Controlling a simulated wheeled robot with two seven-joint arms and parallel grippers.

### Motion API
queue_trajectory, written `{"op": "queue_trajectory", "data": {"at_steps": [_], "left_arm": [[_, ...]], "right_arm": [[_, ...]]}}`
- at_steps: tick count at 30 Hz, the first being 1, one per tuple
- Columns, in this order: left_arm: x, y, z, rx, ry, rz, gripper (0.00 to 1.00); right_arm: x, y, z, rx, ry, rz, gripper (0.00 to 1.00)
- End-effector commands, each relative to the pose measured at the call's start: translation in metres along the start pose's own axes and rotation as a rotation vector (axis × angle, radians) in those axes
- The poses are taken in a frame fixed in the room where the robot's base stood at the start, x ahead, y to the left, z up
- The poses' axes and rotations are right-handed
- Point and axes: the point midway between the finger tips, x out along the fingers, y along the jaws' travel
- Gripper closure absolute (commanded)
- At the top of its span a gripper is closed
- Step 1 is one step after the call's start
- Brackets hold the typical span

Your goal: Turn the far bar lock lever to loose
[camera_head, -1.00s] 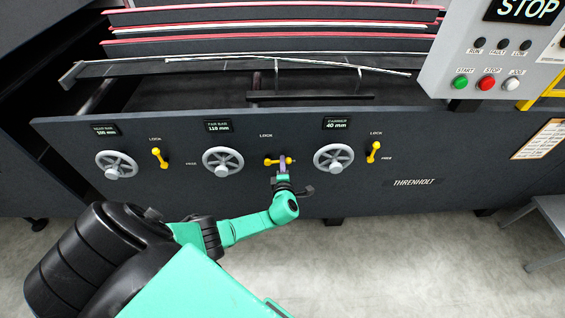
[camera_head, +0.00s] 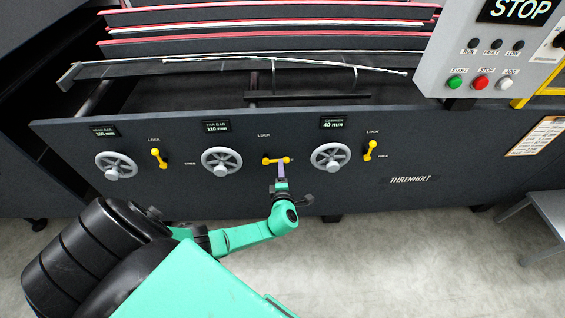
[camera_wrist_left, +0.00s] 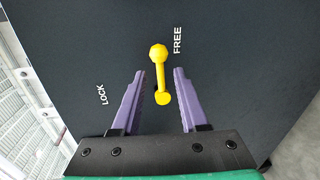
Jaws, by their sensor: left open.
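The far bar lock lever (camera_head: 275,160) is yellow and lies about level, right of the far bar handwheel (camera_head: 222,160). In the left wrist view the lever (camera_wrist_left: 160,74) has its ball-shaped end beside the word FREE, and the word LOCK is off to the left. My left gripper (camera_head: 282,166) is just below and in front of the lever in the head view. Its purple fingers (camera_wrist_left: 160,84) are open, one on each side of the lever's lower end, with a visible gap on both sides. My right gripper is not in view.
The near bar lever (camera_head: 159,158) and the carrier lever (camera_head: 370,150) stand nearly upright. The carrier handwheel (camera_head: 331,157) is close on the right of my gripper. The control box (camera_head: 490,50) hangs at upper right. Open floor lies in front of the panel.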

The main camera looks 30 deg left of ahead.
Motion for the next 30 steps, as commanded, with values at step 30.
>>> {"op": "queue_trajectory", "data": {"at_steps": [30], "left_arm": [[-0.104,-0.003,-0.001,-0.017,0.006,-0.013,0.57]], "right_arm": [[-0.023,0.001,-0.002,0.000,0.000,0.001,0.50]]}}
